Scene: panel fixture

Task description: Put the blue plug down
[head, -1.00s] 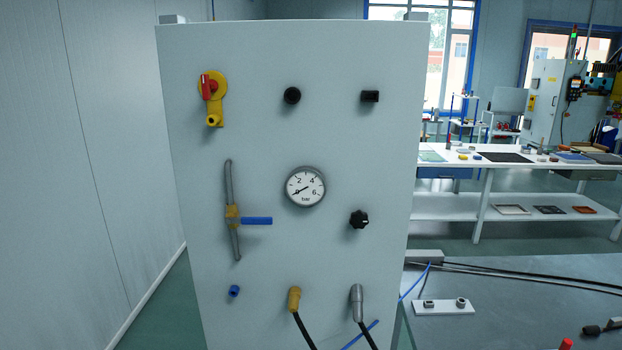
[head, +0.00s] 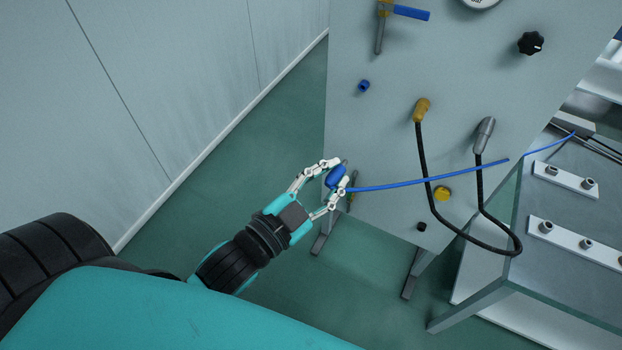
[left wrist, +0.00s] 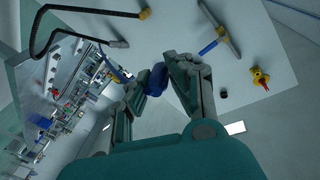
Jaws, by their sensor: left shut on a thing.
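The blue plug (head: 336,177) is between the fingers of my left gripper (head: 330,183), which is shut on it. A blue cable (head: 420,181) runs from the plug to the right across the panel's lower part. The gripper holds the plug near the panel's lower left edge, below a small blue port (head: 364,85). In the left wrist view the plug (left wrist: 156,79) shows between the two fingers (left wrist: 158,82). The right gripper is in no view.
The panel (head: 385,130) stands in front, with a yellow connector (head: 421,110) and a grey connector (head: 484,134) joined by a hanging black cable (head: 432,200). A table with socket strips (head: 566,178) is at right. Green floor (head: 225,190) is open at left.

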